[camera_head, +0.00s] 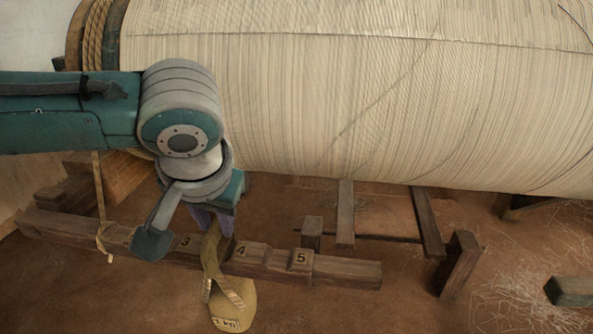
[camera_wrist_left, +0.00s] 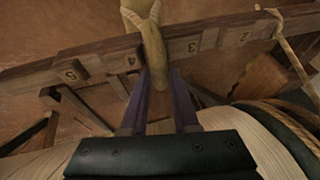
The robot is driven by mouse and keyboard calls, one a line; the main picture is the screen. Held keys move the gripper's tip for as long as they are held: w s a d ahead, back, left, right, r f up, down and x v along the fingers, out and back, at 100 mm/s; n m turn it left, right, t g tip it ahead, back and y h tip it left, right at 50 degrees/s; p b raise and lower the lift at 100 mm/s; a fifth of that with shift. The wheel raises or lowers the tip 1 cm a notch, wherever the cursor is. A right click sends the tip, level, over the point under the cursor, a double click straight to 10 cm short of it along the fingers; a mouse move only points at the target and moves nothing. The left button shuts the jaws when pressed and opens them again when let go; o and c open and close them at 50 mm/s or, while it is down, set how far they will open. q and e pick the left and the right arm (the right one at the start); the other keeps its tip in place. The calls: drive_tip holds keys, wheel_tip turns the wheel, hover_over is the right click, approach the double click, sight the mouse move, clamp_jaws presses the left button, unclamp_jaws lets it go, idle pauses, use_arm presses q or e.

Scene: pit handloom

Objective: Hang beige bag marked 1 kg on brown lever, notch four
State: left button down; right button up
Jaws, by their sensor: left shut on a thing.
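The beige bag (camera_head: 236,298), marked 1 kg, hangs low in the head view by its cloth strap (camera_head: 211,258). My left gripper (camera_head: 212,222) is shut on the strap, above the brown lever (camera_head: 342,272). The strap crosses the lever between the numbers 3 and 4. In the left wrist view, the purple fingers of my left gripper (camera_wrist_left: 160,92) close around the strap (camera_wrist_left: 153,50), with the lever (camera_wrist_left: 32,76) passing behind. I cannot tell whether the strap touches the lever or sits in a notch. My right gripper is out of view.
The large warp roller (camera_head: 400,100) fills the upper head view, close to my left arm. A rope (camera_head: 101,210) is looped on the lever's left part. Wooden posts (camera_head: 457,263) stand to the right. The earthen floor in front of the lever looks clear.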

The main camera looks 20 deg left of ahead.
use_arm(q)
drive_tip(key=c, duration=0.7)
unclamp_jaws()
drive_tip(key=shift+o, duration=0.5)
drive_tip(key=shift+f, duration=0.15)
drive_tip(key=s+d+r+m+h+p, duration=0.15)
drive_tip(key=s+d+r+p, duration=0.25)
drive_tip(key=r+p, duration=0.45)
drive_tip(key=s+d+r+m+h+p, duration=0.1)
drive_tip(key=s+d+r+h+p, duration=0.1)
drive_tip(key=s+d+r+p, duration=0.45)
drive_tip(key=s+d+r+m+h+p, duration=0.1)
drive_tip(key=s+d+r+m+p, duration=0.15)
drive_tip(key=r+p, duration=0.75)
drive_tip(key=s+a+r+y+p, duration=0.1)
drive_tip(key=s+a+r+p, duration=0.3)
drive_tip(key=r+p, duration=0.2)
drive_tip(key=s+a+r+p, duration=0.3)
drive_tip(key=s+r+p, duration=0.1)
drive_tip(key=r+p, duration=0.25)
wheel_tip(320, 180, up, 35)
drive_tip(key=p, duration=3.4)
drive_tip(key=shift+r+n, duration=0.2)
drive_tip(key=shift+n, duration=0.2)
